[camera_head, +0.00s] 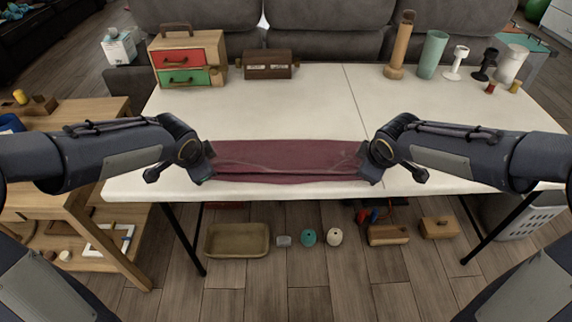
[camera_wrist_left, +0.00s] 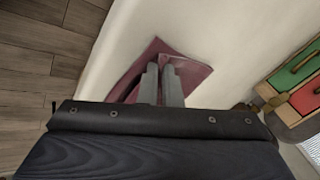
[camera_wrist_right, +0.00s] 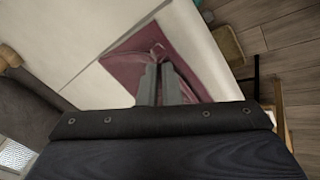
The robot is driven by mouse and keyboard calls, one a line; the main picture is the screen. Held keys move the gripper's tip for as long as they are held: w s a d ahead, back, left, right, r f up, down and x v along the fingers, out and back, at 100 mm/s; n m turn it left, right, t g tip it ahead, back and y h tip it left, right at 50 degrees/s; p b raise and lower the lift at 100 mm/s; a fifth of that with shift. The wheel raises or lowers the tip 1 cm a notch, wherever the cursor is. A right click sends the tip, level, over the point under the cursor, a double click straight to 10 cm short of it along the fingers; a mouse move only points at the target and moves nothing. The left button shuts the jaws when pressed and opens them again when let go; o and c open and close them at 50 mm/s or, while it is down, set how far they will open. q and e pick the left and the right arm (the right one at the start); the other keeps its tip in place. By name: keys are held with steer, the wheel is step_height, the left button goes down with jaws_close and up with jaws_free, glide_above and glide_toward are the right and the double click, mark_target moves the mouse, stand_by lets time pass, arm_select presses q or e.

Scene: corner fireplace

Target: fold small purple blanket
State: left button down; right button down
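The small purple blanket (camera_head: 285,162) lies on the white table near its front edge as a wide strip with creases running along it. My left gripper (camera_head: 208,164) is at its left end, and my right gripper (camera_head: 366,164) is at its right end. In the left wrist view, the two fingers are close together with the blanket (camera_wrist_left: 188,72) pinched and creased at their tips. In the right wrist view, the blanket (camera_wrist_right: 183,42) is gathered at the close-set fingertips. The parts of the cloth behind the grippers are hidden.
A wooden box with red and green drawers (camera_head: 187,60) and a dark brown box (camera_head: 267,64) stand at the table's back left. A tan cylinder (camera_head: 400,48), a green cup (camera_head: 432,54) and other items stand back right. The table middle behind the blanket is clear.

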arm_select(q)
steer(key=c, duration=1.3)
jaws_free()
arm_select(e)
steer(key=c, duration=1.3)
jaws_free()
arm_select(q)
steer(key=shift+r, duration=0.3)
arm_select(e)
steer(key=shift+r, duration=0.3)
arm_select(q)
steer(key=v, duration=0.7)
steer(key=s+v, duration=0.1)
steer(key=v, duration=0.2)
steer(key=shift+s+f, duration=0.1)
steer(key=shift+s, duration=0.05)
arm_select(e)
steer(key=v, duration=0.7)
steer(key=s+v, duration=0.1)
steer(key=v, duration=0.2)
steer(key=shift+s+f, duration=0.1)
steer(key=shift+s, duration=0.05)
arm_select(q)
steer(key=shift+c, duration=0.5)
arm_select(e)
steer(key=shift+c, duration=0.5)
